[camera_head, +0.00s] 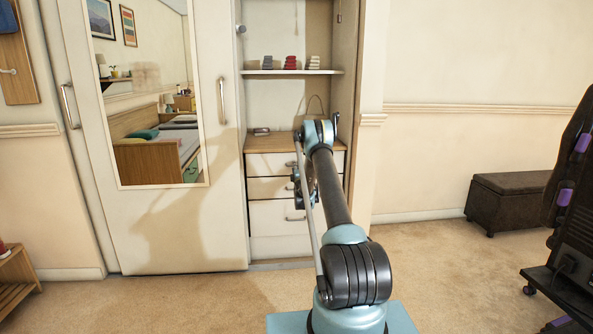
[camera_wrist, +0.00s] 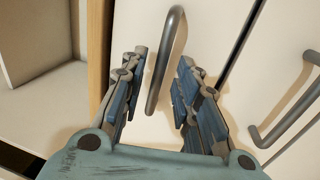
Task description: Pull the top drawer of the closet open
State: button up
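The closet's drawer unit shows in the head view, with a wooden top (camera_head: 268,143) and white-fronted drawers below it. The top drawer (camera_head: 262,161) is partly hidden behind my arm, and its front looks flush with the unit. In the wrist view the top drawer's metal handle (camera_wrist: 168,60) lies between the two fingers of my gripper (camera_wrist: 159,72). The fingers are spread apart, one on each side of the handle, with gaps. I cannot tell how deep the handle sits between them. My gripper (camera_head: 303,190) is small and partly hidden in the head view.
A lower drawer's handle (camera_wrist: 292,112) is to the right in the wrist view. A mirrored sliding door (camera_head: 225,200) stands left of the drawers. Folded clothes (camera_head: 290,62) lie on the shelf above. A dark ottoman (camera_head: 508,200) stands at right; carpet (camera_head: 440,270) between is clear.

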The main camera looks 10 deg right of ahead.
jog(key=shift+w+r, duration=0.15)
jog(key=shift+w, duration=0.65)
